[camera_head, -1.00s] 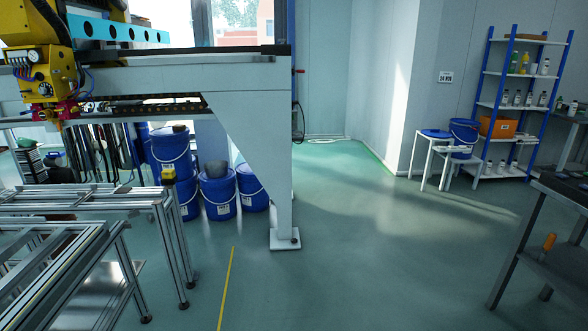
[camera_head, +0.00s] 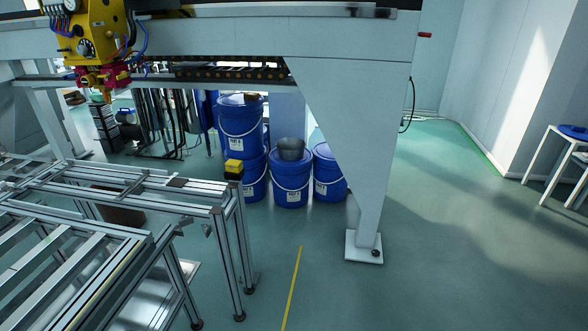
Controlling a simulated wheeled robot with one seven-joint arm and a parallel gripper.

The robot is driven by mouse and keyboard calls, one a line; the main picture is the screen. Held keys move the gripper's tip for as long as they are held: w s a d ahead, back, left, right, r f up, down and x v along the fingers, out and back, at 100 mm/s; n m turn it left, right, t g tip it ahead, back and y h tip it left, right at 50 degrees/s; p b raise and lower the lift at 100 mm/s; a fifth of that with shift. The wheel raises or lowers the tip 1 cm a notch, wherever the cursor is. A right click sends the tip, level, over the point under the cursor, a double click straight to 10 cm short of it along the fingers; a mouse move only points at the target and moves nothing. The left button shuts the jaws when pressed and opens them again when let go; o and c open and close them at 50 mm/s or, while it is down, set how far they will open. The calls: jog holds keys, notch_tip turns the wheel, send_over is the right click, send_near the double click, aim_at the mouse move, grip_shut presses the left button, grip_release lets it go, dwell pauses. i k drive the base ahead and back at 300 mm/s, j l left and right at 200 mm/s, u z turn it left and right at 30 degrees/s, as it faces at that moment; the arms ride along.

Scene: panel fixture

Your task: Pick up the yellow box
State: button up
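A small yellow box (camera_head: 234,166) with a dark lower part sits at the far right corner of a metal profile frame, in the middle left of the head view. It is in front of the blue buckets and looks upright. My gripper is not in view, so its state and its distance from the box do not show.
The aluminium frame (camera_head: 190,202) fills the lower left. Behind it stand several blue buckets (camera_head: 290,185). A grey gantry leg (camera_head: 370,170) with a foot plate stands right of them. Green floor (camera_head: 430,250) is clear at the lower right. A white-framed stool (camera_head: 550,165) stands far right.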

aim_at(233, 165)
jog(key=i+u, duration=0.35)
jog(key=i+l+u, duration=0.1)
jog(key=i+u, duration=0.25)
jog(key=i+l+u, duration=0.1)
jog(key=i+l, duration=1.05)
jog(key=i+l+u, duration=0.15)
jog(key=i+l, duration=0.45)
jog(key=l, duration=0.15)
